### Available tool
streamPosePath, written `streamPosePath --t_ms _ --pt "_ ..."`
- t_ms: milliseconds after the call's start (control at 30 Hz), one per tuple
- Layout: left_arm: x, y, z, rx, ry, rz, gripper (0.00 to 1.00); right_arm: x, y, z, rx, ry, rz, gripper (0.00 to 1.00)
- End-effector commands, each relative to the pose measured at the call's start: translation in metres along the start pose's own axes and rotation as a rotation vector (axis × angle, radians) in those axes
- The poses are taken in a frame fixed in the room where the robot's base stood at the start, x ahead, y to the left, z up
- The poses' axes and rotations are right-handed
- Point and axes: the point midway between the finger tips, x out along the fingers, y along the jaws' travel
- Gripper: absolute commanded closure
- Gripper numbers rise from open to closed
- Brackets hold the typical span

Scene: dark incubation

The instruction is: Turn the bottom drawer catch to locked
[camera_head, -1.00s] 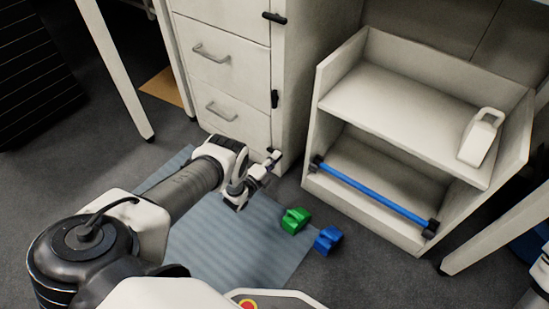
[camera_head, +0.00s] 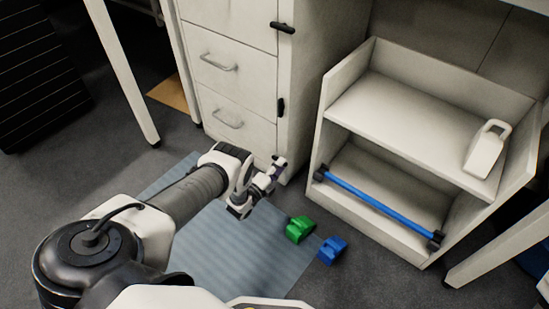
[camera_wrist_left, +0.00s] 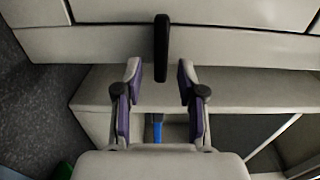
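The drawer cabinet (camera_head: 237,92) stands at the back centre, with black catches along its right front edge. The top catch (camera_head: 283,28) lies across the edge and the middle catch (camera_head: 280,107) lies along it. The bottom catch is hard to make out in the head view, by my left fingertips. In the left wrist view a black catch (camera_wrist_left: 161,50) crosses a panel seam, just beyond the fingertips and centred between them. My left gripper (camera_head: 276,168) is open and empty at the cabinet's lower corner; its two apart fingers also show in the left wrist view (camera_wrist_left: 160,82). My right gripper is out of view.
A low shelf unit (camera_head: 400,112) stands right of the cabinet, with a blue bar (camera_head: 378,208) across its lower bay and a white jug-like container (camera_head: 487,150) on top. Green (camera_head: 299,228) and blue (camera_head: 332,250) blocks lie near the blue-grey mat (camera_head: 230,257). Table legs stand either side.

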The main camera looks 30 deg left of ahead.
Motion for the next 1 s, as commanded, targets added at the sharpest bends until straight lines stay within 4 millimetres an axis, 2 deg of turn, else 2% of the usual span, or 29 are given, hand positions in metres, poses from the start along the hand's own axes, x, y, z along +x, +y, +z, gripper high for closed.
streamPosePath --t_ms 167,400,500,633,1000 --pt "-0.031 0.001 0.0 -0.002 -0.002 0.006 0.6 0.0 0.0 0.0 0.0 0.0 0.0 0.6" --pt "-0.092 0.001 0.001 -0.001 -0.002 0.003 0.6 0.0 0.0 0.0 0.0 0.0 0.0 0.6" --pt "-0.108 0.0 0.0 0.0 -0.001 0.002 0.6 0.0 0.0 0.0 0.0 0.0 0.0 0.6" --pt "-0.116 0.0 0.0 0.0 0.0 0.0 0.6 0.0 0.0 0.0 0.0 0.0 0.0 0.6" --pt "-0.116 0.0 0.0 0.0 0.0 0.0 0.6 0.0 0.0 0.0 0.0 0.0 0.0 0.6"
